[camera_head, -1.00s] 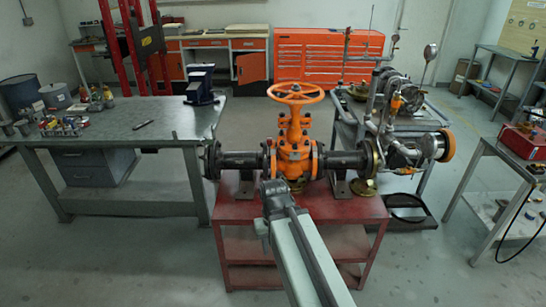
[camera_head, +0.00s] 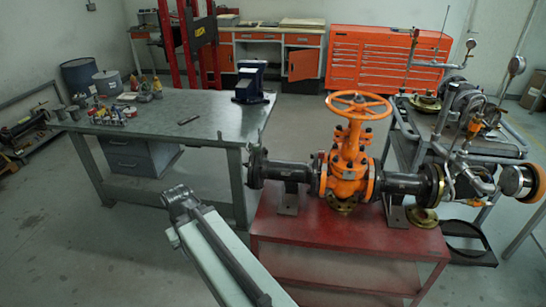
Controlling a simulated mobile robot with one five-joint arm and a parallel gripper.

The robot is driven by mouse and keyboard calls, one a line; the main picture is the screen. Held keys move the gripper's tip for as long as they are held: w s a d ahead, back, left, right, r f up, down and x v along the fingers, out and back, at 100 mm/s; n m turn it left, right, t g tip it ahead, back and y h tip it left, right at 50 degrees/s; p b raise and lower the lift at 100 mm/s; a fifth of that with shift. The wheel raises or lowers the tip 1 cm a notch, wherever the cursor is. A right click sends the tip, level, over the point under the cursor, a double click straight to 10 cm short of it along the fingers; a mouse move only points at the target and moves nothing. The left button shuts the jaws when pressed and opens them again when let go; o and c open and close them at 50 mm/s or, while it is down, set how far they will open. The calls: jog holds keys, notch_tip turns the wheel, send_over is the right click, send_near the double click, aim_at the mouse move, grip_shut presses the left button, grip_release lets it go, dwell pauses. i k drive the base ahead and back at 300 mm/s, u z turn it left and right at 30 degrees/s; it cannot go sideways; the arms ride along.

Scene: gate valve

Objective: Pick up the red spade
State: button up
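I cannot make out a red spade in the view. My arm, a pale link with a dark joint at its far end, rises from the bottom centre-left, in front of the grey workbench (camera_head: 205,108). My gripper cannot be seen; nothing of its fingers shows past that joint. Small items with some red on them (camera_head: 112,114) stand at the left of the workbench, too small to identify. A thin dark tool (camera_head: 188,120) lies flat near the middle of the bench top.
An orange gate valve (camera_head: 347,150) with dark pipes sits on a red stand (camera_head: 340,238), right of my arm. A blue vise (camera_head: 250,80) is on the bench's right end. Red upright posts (camera_head: 190,45) and an orange tool cabinet (camera_head: 385,60) stand behind. Floor at lower left is clear.

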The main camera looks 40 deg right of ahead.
aim_at(322, 152)
jog(key=u, duration=0.3)
jog(key=i, duration=2)
jog(key=z, duration=0.65)
jog(key=k, duration=0.75)
jog(key=z, duration=0.25)
jog(key=i, duration=0.8)
jog(key=u, duration=0.05)
